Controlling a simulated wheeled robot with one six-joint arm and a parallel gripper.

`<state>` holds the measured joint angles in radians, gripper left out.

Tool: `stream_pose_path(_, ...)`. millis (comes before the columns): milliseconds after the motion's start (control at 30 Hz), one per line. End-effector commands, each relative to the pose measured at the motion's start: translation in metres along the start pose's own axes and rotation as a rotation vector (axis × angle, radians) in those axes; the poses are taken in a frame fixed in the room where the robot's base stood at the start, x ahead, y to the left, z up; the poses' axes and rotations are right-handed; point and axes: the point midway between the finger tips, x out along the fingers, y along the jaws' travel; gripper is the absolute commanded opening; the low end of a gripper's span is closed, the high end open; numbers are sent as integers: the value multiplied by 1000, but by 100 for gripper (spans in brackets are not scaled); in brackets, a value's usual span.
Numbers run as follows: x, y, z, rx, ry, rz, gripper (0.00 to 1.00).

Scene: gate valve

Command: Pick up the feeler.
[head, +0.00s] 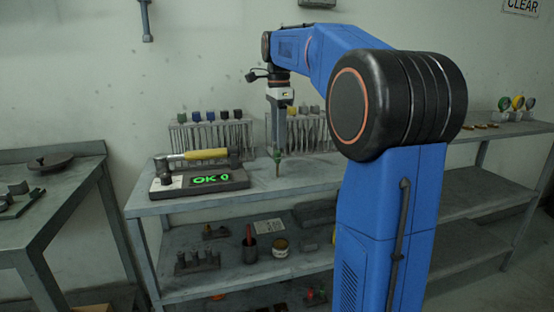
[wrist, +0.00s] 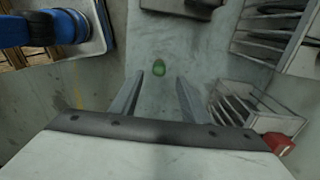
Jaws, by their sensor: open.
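A small upright piece with a green top and a thin brownish stem (head: 277,158), which I take to be the feeler, stands on the bench near its front edge. In the wrist view its green top (wrist: 159,67) shows as an oval, lined up between the fingertips and slightly beyond them. My gripper (head: 279,148) points down right above the piece, its fingertips close to the green top. In the wrist view the two fingers of my gripper (wrist: 158,77) are apart with nothing held. I cannot tell whether either finger touches the piece.
A rack of coloured-handled tools (head: 210,134) stands behind left, another rack (head: 312,133) behind right. The shelf below holds several cups and blocks. Bench space around the piece is clear.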

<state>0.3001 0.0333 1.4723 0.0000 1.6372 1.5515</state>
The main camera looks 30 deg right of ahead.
Motion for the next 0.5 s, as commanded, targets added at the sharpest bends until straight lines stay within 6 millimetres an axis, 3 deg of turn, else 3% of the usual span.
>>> stream_pose_path(200,32,0,0,-1,0,0,42)
stream_pose_path(500,52,1,2,-1,0,0,42)
